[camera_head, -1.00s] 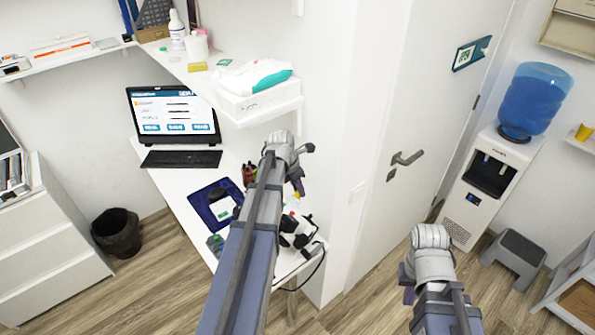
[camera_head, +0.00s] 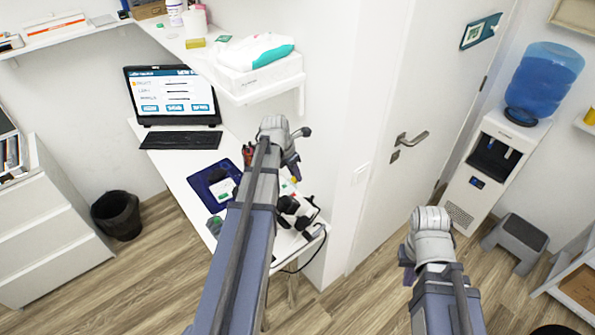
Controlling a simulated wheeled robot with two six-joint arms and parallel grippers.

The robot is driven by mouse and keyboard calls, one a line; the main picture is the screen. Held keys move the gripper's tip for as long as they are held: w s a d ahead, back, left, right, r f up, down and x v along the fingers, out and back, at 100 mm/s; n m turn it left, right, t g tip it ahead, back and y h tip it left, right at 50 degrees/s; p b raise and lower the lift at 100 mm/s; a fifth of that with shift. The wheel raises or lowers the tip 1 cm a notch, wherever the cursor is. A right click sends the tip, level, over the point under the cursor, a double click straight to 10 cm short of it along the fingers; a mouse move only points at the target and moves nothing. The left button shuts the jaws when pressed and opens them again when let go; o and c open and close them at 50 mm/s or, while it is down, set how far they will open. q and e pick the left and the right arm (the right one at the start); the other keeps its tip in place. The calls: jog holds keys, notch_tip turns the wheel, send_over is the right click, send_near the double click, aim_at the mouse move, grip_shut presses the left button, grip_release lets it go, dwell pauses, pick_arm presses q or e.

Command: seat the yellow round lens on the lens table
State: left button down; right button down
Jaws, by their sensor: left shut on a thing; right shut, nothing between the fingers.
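My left gripper (camera_head: 292,164) is over the right end of the white desk, its fingers mostly hidden by my own arm. It is shut on a small yellow thing, which appears to be the yellow round lens (camera_head: 294,179), just below the fingertips. A black-and-white instrument (camera_head: 304,222) stands on the desk below, partly covered by my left arm. The lens table seems to belong to it, but I cannot make it out. Whether the lens touches the instrument cannot be told. My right gripper (camera_head: 406,264) is shut and empty over the floor in front of the door.
The white desk (camera_head: 176,163) holds a laptop (camera_head: 172,95), a keyboard (camera_head: 181,140) and a dark blue mat (camera_head: 198,178). A shelf with a box (camera_head: 262,74) juts out above. A water cooler (camera_head: 497,165) and grey step stool (camera_head: 515,240) stand right. A bin (camera_head: 117,215) stands left.

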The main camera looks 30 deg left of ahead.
aim_at(286, 193)
pick_arm(q)
jog(key=shift+s+a+f+b, duration=0.25)
jog(key=shift+s+f+b, duration=0.45)
jog(key=shift+f+b, duration=0.2)
jog(key=shift+s+a+f+b, duration=0.25)
jog(key=shift+s+f+b, duration=0.4)
jog(key=shift+f+b, duration=0.25)
jog(key=shift+s+a+f+b, duration=0.25)
jog(key=shift+s+f+b, duration=0.5)
jog(key=shift+f, duration=0.35)
